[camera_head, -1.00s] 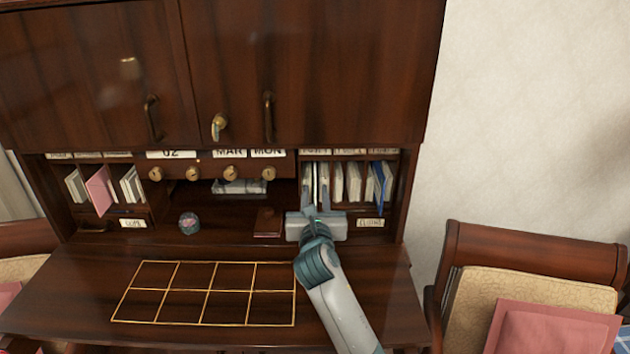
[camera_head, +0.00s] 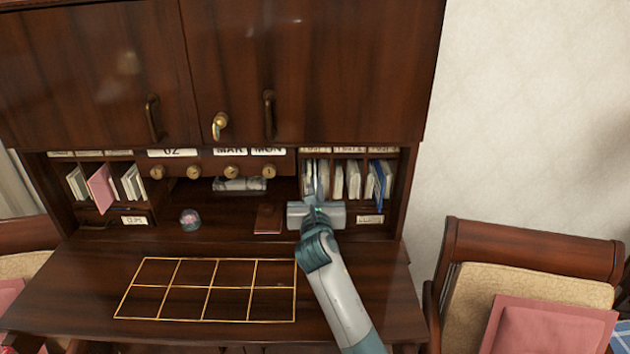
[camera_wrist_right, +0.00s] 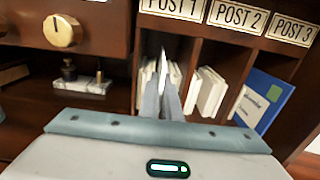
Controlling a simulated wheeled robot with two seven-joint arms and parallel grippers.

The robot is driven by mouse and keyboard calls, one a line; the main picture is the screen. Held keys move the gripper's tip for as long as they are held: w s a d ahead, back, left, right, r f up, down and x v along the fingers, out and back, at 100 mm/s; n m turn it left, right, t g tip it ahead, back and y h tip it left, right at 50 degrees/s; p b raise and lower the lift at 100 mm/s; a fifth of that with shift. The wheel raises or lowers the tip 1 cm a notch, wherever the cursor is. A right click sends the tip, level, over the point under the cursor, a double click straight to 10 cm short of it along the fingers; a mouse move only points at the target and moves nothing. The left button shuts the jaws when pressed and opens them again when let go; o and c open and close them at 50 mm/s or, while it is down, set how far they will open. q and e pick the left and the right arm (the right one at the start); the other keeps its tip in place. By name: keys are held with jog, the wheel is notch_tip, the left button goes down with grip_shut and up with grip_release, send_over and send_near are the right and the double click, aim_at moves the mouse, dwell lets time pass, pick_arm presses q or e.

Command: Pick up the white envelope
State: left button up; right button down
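White envelopes stand upright in the right-hand pigeonholes of the desk, and the POST 1 slot holds several of them (camera_wrist_right: 176,75). My right gripper (camera_head: 316,182) reaches into the POST 1 slot. In the wrist view its two fingers (camera_wrist_right: 163,80) are drawn close together at that slot, closed about the edge of a thin white envelope there. The fingers hide most of that envelope. My left gripper is not in view.
The POST 2 slot holds more white envelopes (camera_wrist_right: 208,92), and a blue booklet (camera_wrist_right: 262,102) leans in POST 3. Wooden dividers lie close on both sides of the fingers. A gold-lined grid (camera_head: 208,289) marks the clear desktop.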

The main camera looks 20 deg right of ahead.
jog(key=shift+r, duration=0.15)
jog(key=shift+r+b, duration=0.45)
jog(key=shift+r, duration=0.1)
jog(key=b+v, duration=0.4)
jog(key=v, duration=1.4)
jog(key=shift+r, duration=0.1)
